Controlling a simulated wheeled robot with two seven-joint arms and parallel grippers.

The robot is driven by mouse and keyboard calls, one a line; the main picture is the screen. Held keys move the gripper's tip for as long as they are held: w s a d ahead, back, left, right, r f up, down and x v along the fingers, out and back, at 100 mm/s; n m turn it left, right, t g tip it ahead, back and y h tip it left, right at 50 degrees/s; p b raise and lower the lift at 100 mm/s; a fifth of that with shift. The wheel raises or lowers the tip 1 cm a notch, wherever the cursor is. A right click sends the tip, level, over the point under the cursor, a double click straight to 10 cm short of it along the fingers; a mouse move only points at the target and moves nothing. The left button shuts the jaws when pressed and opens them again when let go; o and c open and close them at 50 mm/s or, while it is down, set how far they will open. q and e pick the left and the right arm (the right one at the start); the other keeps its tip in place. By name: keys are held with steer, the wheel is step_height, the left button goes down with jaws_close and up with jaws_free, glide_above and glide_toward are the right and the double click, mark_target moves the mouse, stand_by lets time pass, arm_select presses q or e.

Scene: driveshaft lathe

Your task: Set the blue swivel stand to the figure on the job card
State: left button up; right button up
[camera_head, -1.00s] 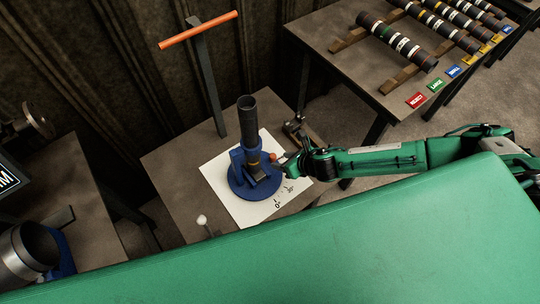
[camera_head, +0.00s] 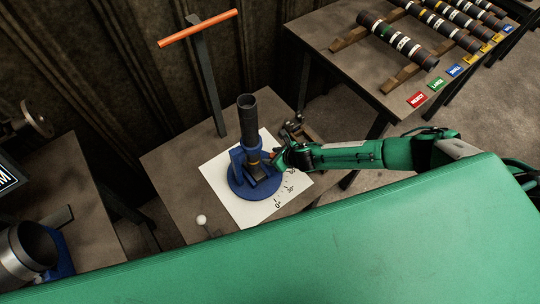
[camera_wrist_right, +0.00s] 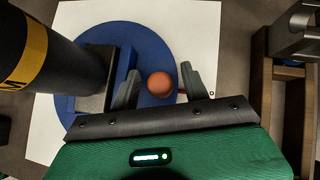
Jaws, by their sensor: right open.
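The blue swivel stand (camera_head: 254,188) has a round base on a white sheet (camera_head: 225,199) with printed scale marks along its front right side. A dark tube (camera_head: 247,122) stands upright in it. In the right wrist view the blue base (camera_wrist_right: 152,40) shows with an orange-brown ball knob (camera_wrist_right: 160,85) over it. My right gripper (camera_wrist_right: 159,88) is open, with one finger on each side of the knob; I cannot tell if either touches it. In the head view the right gripper (camera_head: 279,160) is at the stand's right side. No job card is readable. The left gripper is not in view.
A T-shaped post with an orange bar (camera_head: 198,29) rises behind the stand. A small white ball on a stem (camera_head: 201,219) stands at the front. A table with banded shafts (camera_head: 398,40) and coloured labels is at the back right. A metal cylinder (camera_head: 30,250) is at the left.

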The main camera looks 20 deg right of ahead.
steer(key=shift+x, duration=1)
jaws_close()
steer(key=shift+s, duration=0.1)
steer(key=shift+s+d+r+m+t+h+p, duration=0.1)
steer(key=shift+s+d+m+t+h+p, duration=0.15)
steer(key=shift+s+m+h+p, duration=0.4)
steer(key=shift+s+d+m+t+h+p, duration=0.1)
steer(key=shift+s+m+t+h+p, duration=0.25)
steer(key=shift+m, duration=0.5)
steer(key=shift+s+d+m+h+p, duration=0.1)
steer(key=shift+s+m+h+p, duration=0.3)
steer(key=shift+m+h, duration=0.3)
steer(key=shift+s+d+m+h+p, duration=0.1)
steer(key=shift+s+m+h+p, duration=0.15)
steer(key=shift+s+m+h, duration=0.45)
steer(key=shift+w, duration=0.15)
